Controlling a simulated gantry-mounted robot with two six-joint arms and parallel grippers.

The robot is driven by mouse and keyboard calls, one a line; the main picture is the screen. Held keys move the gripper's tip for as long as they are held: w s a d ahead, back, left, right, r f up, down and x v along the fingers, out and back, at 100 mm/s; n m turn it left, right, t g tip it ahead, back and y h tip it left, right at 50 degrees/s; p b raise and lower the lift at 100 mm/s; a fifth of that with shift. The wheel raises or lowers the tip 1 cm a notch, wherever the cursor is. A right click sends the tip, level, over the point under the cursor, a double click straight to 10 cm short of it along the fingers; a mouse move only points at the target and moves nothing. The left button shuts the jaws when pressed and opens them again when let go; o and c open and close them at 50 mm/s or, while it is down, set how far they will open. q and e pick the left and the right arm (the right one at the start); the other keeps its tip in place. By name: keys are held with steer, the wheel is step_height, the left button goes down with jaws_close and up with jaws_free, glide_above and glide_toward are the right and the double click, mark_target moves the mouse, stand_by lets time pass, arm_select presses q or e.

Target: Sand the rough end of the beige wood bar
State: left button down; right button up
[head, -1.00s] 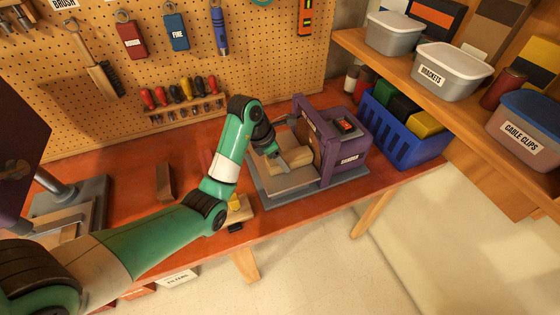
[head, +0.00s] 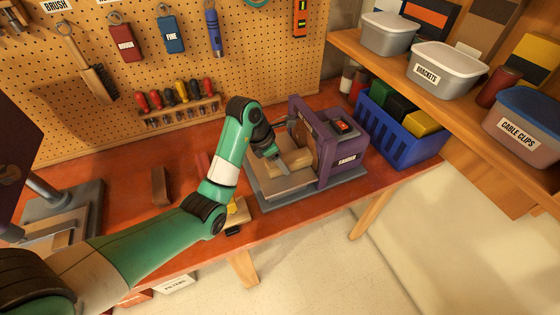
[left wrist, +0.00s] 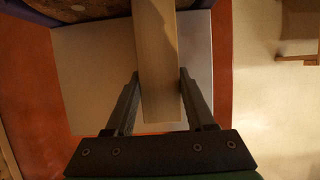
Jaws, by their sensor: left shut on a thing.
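The beige wood bar (head: 290,161) is at the purple disc sander (head: 345,158), above the sander's grey table (head: 281,184). In the left wrist view the bar (left wrist: 157,60) runs lengthwise between my left gripper's fingers (left wrist: 157,98), with its far end towards the disc (left wrist: 75,8) at the top edge. My left gripper (head: 279,165) is shut on the bar. Whether the far end touches the disc, and how rough it is, I cannot tell. My right gripper is not in view.
A blue crate (head: 403,143) stands right of the sander. A brown block (head: 159,186) lies on the red bench left of my arm, and a grey-based machine (head: 88,205) stands further left. The pegboard (head: 255,65) rises behind. Shelf bins (head: 447,72) are at upper right.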

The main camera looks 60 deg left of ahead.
arm_select(q)
steer(key=shift+d+r, duration=0.1)
steer(key=shift+d, duration=0.25)
steer(key=shift+a+p, duration=0.1)
steer(key=shift+p, duration=0.2)
steer(key=shift+a, duration=0.15)
steer(key=shift+a+p, duration=0.2)
steer(key=shift+p, duration=0.2)
stand_by(0.4)
